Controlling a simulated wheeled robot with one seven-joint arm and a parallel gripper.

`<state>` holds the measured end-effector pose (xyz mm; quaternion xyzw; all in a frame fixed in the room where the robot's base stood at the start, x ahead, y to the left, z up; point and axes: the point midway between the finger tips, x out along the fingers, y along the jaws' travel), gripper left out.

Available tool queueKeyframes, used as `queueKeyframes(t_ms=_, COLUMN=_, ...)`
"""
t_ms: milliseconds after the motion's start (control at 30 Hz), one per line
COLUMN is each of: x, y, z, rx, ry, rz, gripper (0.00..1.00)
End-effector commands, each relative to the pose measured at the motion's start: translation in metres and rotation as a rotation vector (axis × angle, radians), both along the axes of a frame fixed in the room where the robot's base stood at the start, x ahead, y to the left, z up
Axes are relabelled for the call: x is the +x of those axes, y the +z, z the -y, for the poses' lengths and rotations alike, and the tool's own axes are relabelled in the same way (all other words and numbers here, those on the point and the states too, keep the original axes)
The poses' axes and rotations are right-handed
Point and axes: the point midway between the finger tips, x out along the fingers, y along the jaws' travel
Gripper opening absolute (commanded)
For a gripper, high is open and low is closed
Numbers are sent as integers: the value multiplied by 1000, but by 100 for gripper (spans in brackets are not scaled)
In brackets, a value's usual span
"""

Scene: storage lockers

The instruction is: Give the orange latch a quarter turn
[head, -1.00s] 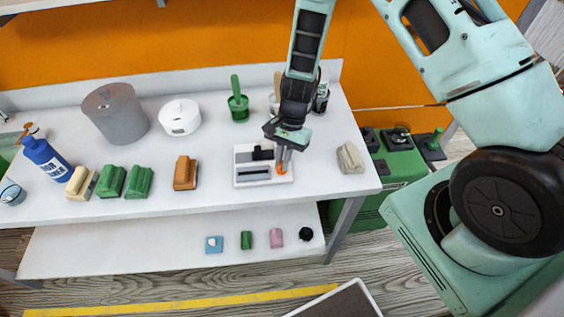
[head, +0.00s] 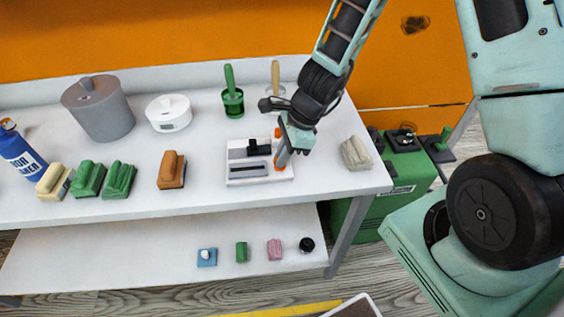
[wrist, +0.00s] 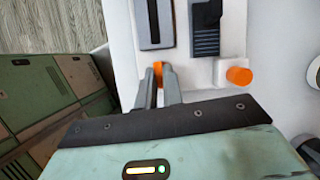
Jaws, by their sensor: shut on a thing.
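A white panel (head: 236,153) lies on the table, with a dark slot (head: 248,170) at its front and a black switch (head: 258,148) behind it. The orange latch (wrist: 158,70) is at the panel's edge, in line with the slot. My gripper (wrist: 159,86) is shut on the latch, with a finger on each side hiding much of it. In the head view my gripper (head: 281,162) reaches down to the panel's front right. A separate round orange knob (wrist: 239,76) stands beside the gripper, and it shows at the panel's back right in the head view (head: 277,132).
A beige block (head: 355,154) sits to the right of the panel, and a brown block (head: 172,170) to its left. A green pot with a handle (head: 232,100) stands behind. Green blocks, a white round box (head: 169,113) and a grey canister (head: 101,108) are farther left.

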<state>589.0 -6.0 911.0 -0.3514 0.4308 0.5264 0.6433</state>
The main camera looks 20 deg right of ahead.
Motion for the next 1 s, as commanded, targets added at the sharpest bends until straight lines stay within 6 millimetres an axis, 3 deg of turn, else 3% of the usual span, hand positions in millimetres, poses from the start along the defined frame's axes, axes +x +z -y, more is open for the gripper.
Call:
queueKeyframes(t_ms=300, x=1, y=1, z=-1, rx=2, ry=-112, rz=6, gripper=0)
queueKeyframes(t_ms=833, x=2, y=3, z=-1, rx=3, ry=-131, rz=6, gripper=0)
queueKeyframes(t_ms=900, x=2, y=3, z=-1, rx=3, ry=-131, rz=5, gripper=28)
queueKeyframes(t_ms=1000, x=1, y=2, z=-1, rx=2, ry=-130, rz=4, gripper=31)
